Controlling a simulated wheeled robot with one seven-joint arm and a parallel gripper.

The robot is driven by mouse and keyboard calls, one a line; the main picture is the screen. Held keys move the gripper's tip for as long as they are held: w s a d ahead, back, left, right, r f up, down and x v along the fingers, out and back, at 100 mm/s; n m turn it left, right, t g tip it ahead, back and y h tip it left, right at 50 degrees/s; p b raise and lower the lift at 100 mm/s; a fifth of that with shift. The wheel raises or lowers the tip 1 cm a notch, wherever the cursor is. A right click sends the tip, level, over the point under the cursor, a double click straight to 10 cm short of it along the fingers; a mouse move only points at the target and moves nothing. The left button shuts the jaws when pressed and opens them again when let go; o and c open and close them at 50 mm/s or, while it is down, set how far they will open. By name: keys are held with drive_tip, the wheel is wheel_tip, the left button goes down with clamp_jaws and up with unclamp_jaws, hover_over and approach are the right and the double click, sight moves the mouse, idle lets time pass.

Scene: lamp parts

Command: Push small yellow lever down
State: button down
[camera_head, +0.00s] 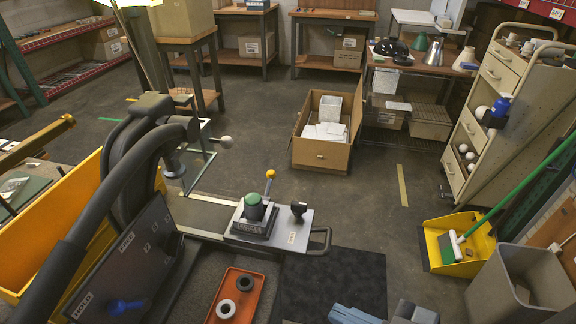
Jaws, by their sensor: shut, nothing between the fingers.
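A slim lever with a small yellow knob (269,174) stands nearly upright on a grey metal plate at the machine's working end, just behind a green round button. The green button (254,201) sits on a dark square block. A short black knob (298,209) stands to the right on the same plate. Grey-blue parts at the bottom edge, right of centre, seem to belong to my arm. My gripper's fingertips are not visible, and nothing of mine touches the yellow lever.
A large black curved machine arm (120,190) and yellow housing fill the left. An orange tray (236,298) with rings lies in front of the plate. A loop handle (320,241) juts right. A cardboard box (322,155) stands behind; floor between is clear.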

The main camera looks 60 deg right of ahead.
sight(268, 185)
drive_tip(key=w+d+n+g, duration=0.1)
drive_tip(key=w+d, duration=0.2)
drive_tip(key=w, duration=0.1)
drive_tip(key=w+d+n+g+p, duration=0.1)
drive_tip(key=w+d, duration=0.1)
drive_tip(key=w, duration=0.3)
drive_tip(key=w+d+n+g, duration=0.1)
drive_tip(key=w+d+g, duration=0.1)
drive_tip(key=w, duration=0.3)
drive_tip(key=shift+w+d+f, duration=0.15)
drive_tip(key=shift+d, duration=0.25)
drive_tip(key=shift+w+d+f, duration=0.1)
drive_tip(key=shift+d+f, duration=0.05)
drive_tip(key=shift+d, duration=0.25)
drive_tip(key=w+d+r+n, duration=0.1)
drive_tip(key=d+r+n, duration=0.1)
drive_tip(key=d, duration=0.1)
drive_tip(key=w+d+r+g, duration=0.1)
drive_tip(key=d, duration=0.1)
drive_tip(key=shift+w+r+n+y, duration=0.25)
drive_tip(key=shift+w+n+y, duration=0.05)
drive_tip(key=shift+w+n, duration=0.1)
drive_tip(key=d+r+n+g, duration=0.1)
drive_tip(key=d+r+n, duration=0.2)
drive_tip(key=d+r, duration=0.1)
drive_tip(key=shift+s+d+r+g+y, duration=0.4)
drive_tip(key=shift+s+d, duration=0.05)
drive_tip(key=shift+d, duration=0.15)
drive_tip(key=shift+f, duration=0.1)
